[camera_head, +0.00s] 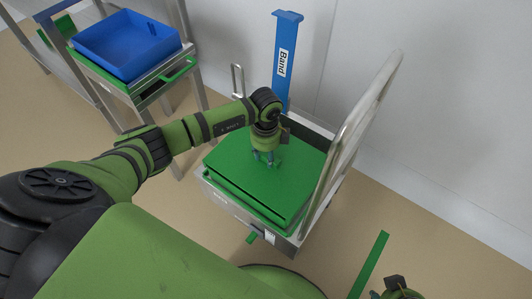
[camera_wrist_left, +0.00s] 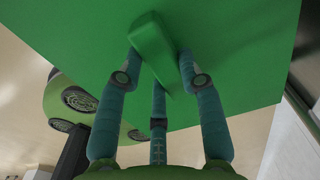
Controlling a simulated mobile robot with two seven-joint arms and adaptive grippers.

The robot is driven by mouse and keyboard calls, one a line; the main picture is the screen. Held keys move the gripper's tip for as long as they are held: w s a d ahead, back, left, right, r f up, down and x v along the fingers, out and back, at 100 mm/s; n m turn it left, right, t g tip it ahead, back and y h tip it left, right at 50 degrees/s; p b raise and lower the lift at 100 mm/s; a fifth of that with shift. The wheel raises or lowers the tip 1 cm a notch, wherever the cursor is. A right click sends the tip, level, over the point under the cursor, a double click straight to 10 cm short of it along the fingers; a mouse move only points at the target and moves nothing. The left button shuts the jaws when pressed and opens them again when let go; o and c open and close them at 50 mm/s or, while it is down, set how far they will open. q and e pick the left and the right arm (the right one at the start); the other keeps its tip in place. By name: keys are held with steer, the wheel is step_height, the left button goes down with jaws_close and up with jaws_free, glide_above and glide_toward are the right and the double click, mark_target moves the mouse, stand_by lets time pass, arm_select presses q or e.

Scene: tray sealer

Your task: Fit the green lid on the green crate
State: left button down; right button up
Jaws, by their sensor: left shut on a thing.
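The green lid (camera_head: 235,165) lies flat over the green crate (camera_head: 238,204), which sits in the steel tray sealer. A thin dark line shows between the lid and the crate's rim along the front; I cannot tell whether the lid is fully seated. My left gripper (camera_head: 266,158) comes down from above onto the middle of the lid. In the left wrist view, its fingers (camera_wrist_left: 161,80) are shut on the raised green handle (camera_wrist_left: 152,45) of the lid. Most of the crate is hidden under the lid. My right gripper's fingers do not show.
A metal rail (camera_head: 352,130) rises at the sealer's right side. A blue post marked "Band" (camera_head: 284,65) stands behind it by the wall. A blue tray (camera_head: 125,45) rests on a steel stand at the upper left. A green strip (camera_head: 370,265) lies on the floor.

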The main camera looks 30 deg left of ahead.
arm_select(q)
steer(key=c, duration=0.7)
jaws_free()
steer(key=c, duration=0.3)
steer(key=shift+c, duration=0.2)
